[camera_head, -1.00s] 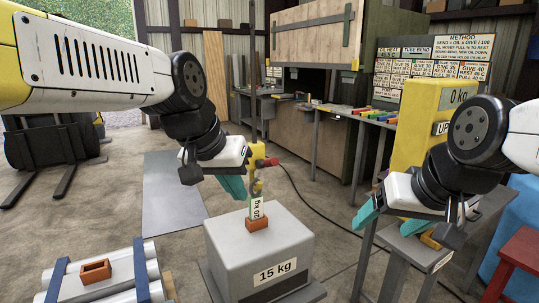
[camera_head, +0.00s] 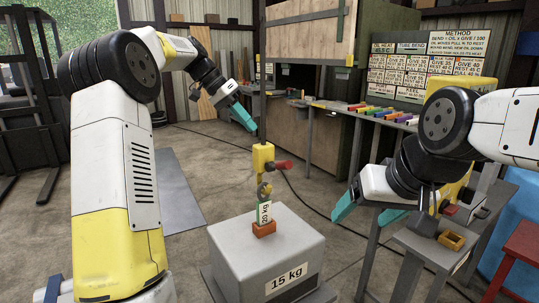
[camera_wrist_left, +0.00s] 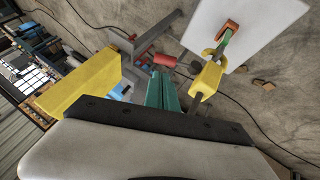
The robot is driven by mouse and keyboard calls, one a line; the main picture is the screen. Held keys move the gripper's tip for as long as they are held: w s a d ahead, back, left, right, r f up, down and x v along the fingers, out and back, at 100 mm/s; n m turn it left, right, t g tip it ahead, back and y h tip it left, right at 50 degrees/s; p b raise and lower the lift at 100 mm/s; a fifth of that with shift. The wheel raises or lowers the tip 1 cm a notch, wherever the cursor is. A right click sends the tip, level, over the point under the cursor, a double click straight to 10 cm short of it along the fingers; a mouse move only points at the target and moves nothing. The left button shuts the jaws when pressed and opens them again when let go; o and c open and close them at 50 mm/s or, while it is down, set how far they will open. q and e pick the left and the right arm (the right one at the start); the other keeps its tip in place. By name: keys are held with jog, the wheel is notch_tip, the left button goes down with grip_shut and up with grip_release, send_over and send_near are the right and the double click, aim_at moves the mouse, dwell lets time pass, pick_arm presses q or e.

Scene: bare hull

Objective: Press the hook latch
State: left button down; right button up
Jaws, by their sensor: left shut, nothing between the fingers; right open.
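A yellow hoist block (camera_head: 263,157) hangs on a dark line, with a red-ended handle (camera_head: 283,165) at its right. Below it a hook (camera_head: 264,188) meets a green strap marked 20 kg (camera_head: 264,212), which runs to an orange lug (camera_head: 264,229) on the grey 15 kg block (camera_head: 262,255). The latch itself is too small to make out. My left gripper (camera_head: 245,118) is shut and empty, above and left of the yellow block, apart from it. In the left wrist view its teal fingers (camera_wrist_left: 162,92) are together, left of the yellow block (camera_wrist_left: 207,80). My right gripper (camera_head: 370,212) is open, right of the grey block.
A grey stand (camera_head: 432,247) with a small yellow open box (camera_head: 452,240) is under my right arm. A red stool (camera_head: 520,255) stands at the far right. A workbench (camera_head: 345,110) with coloured pieces is behind. Floor left of the grey block is clear.

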aim_at(280, 166)
pick_arm(q)
jog(key=shift+w+a+f+h, duration=0.15)
jog(key=shift+w+a, duration=0.2)
jog(key=shift+w, duration=0.15)
jog(key=shift+w+a+f+h, duration=0.15)
jog(key=shift+w+a, duration=0.2)
jog(key=shift+w, duration=0.15)
pick_arm(e)
jog(key=shift+w+a, duration=0.15)
jog(key=shift+a, duration=0.2)
pick_arm(q)
jog(key=s+x, duration=0.1)
jog(key=x, duration=1.3)
jog(key=shift+w, duration=0.4)
jog(key=shift+s+f+m, duration=0.1)
jog(key=shift+m, duration=0.2)
